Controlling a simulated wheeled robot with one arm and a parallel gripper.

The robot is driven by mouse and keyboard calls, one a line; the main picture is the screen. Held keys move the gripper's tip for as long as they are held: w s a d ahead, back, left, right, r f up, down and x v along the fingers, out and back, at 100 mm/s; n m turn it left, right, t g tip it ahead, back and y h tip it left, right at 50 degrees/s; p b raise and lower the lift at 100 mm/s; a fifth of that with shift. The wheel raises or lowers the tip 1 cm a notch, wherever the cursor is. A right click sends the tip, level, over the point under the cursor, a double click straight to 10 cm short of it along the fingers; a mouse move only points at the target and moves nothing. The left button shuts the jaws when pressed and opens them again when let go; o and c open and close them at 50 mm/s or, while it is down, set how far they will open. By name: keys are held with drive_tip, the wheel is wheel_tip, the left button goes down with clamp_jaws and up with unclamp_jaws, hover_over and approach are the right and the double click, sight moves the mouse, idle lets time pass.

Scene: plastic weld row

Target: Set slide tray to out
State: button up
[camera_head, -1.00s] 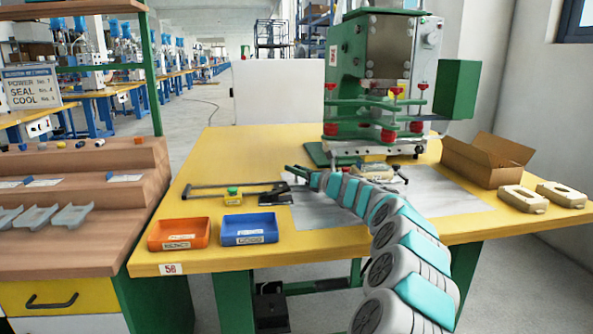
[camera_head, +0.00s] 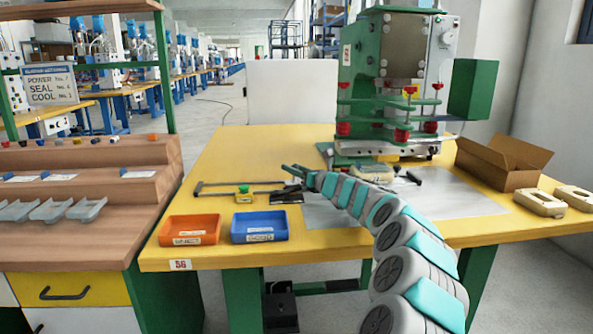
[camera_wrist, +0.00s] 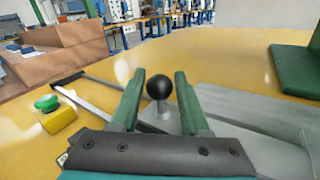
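My gripper (camera_head: 293,169) reaches low over the yellow table from the right. In the wrist view its two green fingers (camera_wrist: 157,105) stand apart, with nothing clamped between them. A black ball knob (camera_wrist: 159,87) on a short pale post shows in the gap, beyond or between the fingertips; I cannot tell which. I cannot tell whether this knob belongs to the slide tray. Under the green press (camera_head: 395,85), a low tray-like part with a beige piece (camera_head: 370,173) sits at the front, partly hidden by my arm. A black handle (camera_head: 413,178) lies beside it.
A grey metal sheet (camera_head: 465,200) lies on the table. An orange bin (camera_head: 189,230), a blue bin (camera_head: 259,227) and a green button on a yellow box (camera_head: 243,192) are at left. A cardboard box (camera_head: 502,162) and beige parts (camera_head: 539,203) stand at right.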

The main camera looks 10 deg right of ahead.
drive_tip(key=o, duration=0.3)
drive_tip(key=shift+s+d, duration=0.1)
drive_tip(key=shift+b+v, duration=0.45)
drive_tip(key=shift+v, duration=3.35)
drive_tip(key=shift+c, duration=0.2)
